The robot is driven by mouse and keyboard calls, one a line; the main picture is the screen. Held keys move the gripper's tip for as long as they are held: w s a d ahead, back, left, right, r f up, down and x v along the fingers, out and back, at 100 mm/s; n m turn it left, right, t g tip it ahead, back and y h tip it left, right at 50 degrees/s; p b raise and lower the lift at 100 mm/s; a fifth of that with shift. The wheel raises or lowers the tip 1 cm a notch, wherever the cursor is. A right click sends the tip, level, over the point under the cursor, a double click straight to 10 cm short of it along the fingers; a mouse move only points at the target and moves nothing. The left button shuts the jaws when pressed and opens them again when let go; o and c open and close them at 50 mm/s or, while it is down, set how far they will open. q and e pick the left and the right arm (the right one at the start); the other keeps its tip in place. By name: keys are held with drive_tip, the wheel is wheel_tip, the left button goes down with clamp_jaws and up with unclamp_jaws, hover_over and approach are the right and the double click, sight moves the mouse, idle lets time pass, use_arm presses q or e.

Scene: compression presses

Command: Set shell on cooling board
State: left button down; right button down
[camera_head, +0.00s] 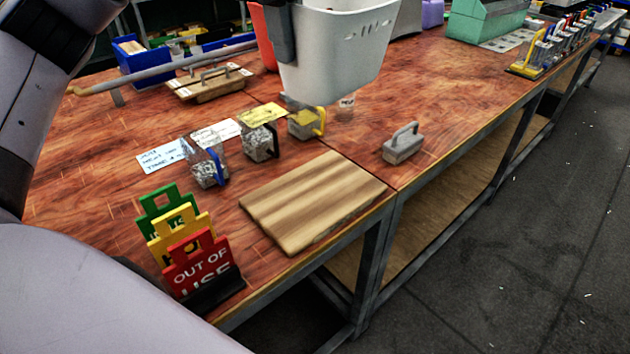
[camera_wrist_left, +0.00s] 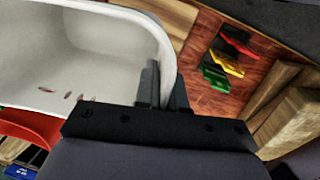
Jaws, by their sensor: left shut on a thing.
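The white shell (camera_head: 345,65), a deep tub-like form with slots near its rim, hangs in the air at the top of the head view. My left gripper (camera_head: 281,35) is shut on its left wall. In the left wrist view my left gripper (camera_wrist_left: 163,90) pinches the wall of the white shell (camera_wrist_left: 80,55), and small brownish marks show inside it. The cooling board seems to be the striped wooden board (camera_head: 313,200), lying flat and bare at the table's front edge. The shell is above and beyond it, apart from it. My right gripper is not in view.
Green, yellow and red signs (camera_head: 190,245) stand left of the board. A grey handled block (camera_head: 403,145) sits to the right. A red form (camera_head: 263,38) shows behind the shell.

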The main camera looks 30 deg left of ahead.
use_arm(q)
drive_tip(key=a+f+b, duration=0.2)
drive_tip(key=f, duration=0.9)
drive_tip(key=a+f+m+b, duration=0.1)
drive_tip(key=a+f, duration=0.1)
drive_tip(key=f, duration=1)
drive_tip(key=shift+s+f+m+b, duration=0.15)
drive_tip(key=shift+s+m+b, duration=0.15)
drive_tip(key=shift+b, duration=0.1)
drive_tip(key=shift+f, duration=0.2)
drive_tip(key=c, duration=1.6)
unclamp_jaws()
drive_tip(key=o, duration=0.4)
